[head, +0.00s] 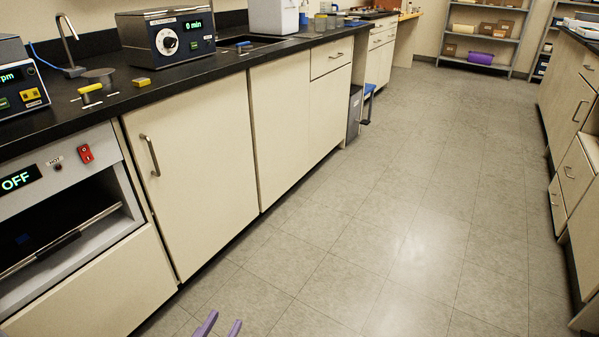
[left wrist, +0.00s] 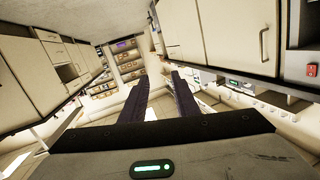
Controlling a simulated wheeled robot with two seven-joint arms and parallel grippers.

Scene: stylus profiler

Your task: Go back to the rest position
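My left gripper (head: 225,318) shows only as two purple fingertips at the bottom edge of the head view, above the floor and in front of the cabinets. In the left wrist view its two dark fingers (left wrist: 160,88) stand apart with nothing between them, so it is open and empty. It touches nothing that I can see. My right gripper is in neither view.
A black counter (head: 120,104) over cream cabinets runs along the left. Below it is an oven-like unit (head: 75,230) with an open front and an OFF display. Cabinets (head: 575,180) line the right. The tiled aisle (head: 410,200) is clear up to shelves (head: 484,35).

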